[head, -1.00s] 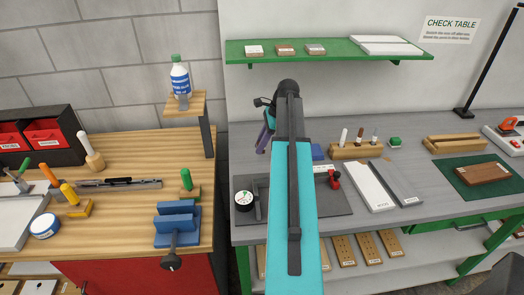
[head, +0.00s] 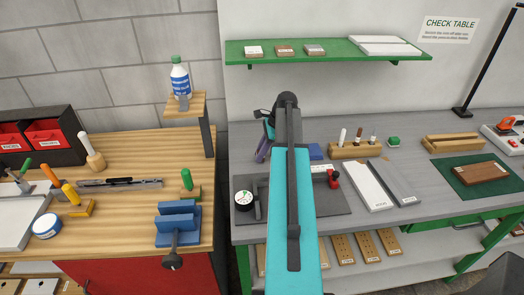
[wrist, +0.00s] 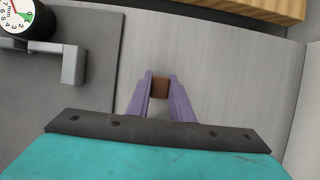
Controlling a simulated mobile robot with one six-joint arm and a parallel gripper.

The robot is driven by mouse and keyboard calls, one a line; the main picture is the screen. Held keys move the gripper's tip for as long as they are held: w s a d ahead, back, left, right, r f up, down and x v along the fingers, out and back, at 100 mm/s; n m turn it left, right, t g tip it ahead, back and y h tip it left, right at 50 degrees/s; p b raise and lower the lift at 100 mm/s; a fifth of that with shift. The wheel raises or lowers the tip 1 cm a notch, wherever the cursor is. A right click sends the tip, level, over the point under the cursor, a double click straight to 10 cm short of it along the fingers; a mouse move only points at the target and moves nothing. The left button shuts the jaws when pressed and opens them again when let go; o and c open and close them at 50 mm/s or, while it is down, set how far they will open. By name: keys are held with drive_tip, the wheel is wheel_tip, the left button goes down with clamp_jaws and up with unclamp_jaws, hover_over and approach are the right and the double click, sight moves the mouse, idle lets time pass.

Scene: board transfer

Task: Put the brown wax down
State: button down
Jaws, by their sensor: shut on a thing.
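My gripper (wrist: 160,90) has purple fingers, and in the wrist view they are shut on a small brown block, the brown wax (wrist: 160,87). It is over a bare grey strip of the bench (wrist: 215,70), right of a dark mat (wrist: 95,80). I cannot tell whether the wax touches the bench. In the head view my arm hides the wax and most of the gripper; only a purple finger (head: 263,151) shows to the left of the arm.
A dial gauge (head: 244,199) stands on the dark mat. A wooden holder (head: 355,151) with several upright sticks, a small green block (head: 393,141) and a blue block (head: 315,152) are right of the arm. A white slab (head: 368,187) lies in front of the holder.

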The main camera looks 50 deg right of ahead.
drive_tip(key=shift+f, duration=0.2)
drive_tip(key=c, duration=1.6)
unclamp_jaws()
drive_tip(key=shift+r, duration=0.2)
drive_tip(key=b+v, duration=0.3)
drive_tip(key=v, duration=0.9)
drive_tip(key=shift+b, duration=0.4)
drive_tip(key=shift+w+a, duration=0.1)
wheel_tip(320, 180, up, 9)
drive_tip(key=p, duration=0.9)
drive_tip(key=shift+r+p, duration=0.45)
drive_tip(key=shift+p, duration=0.05)
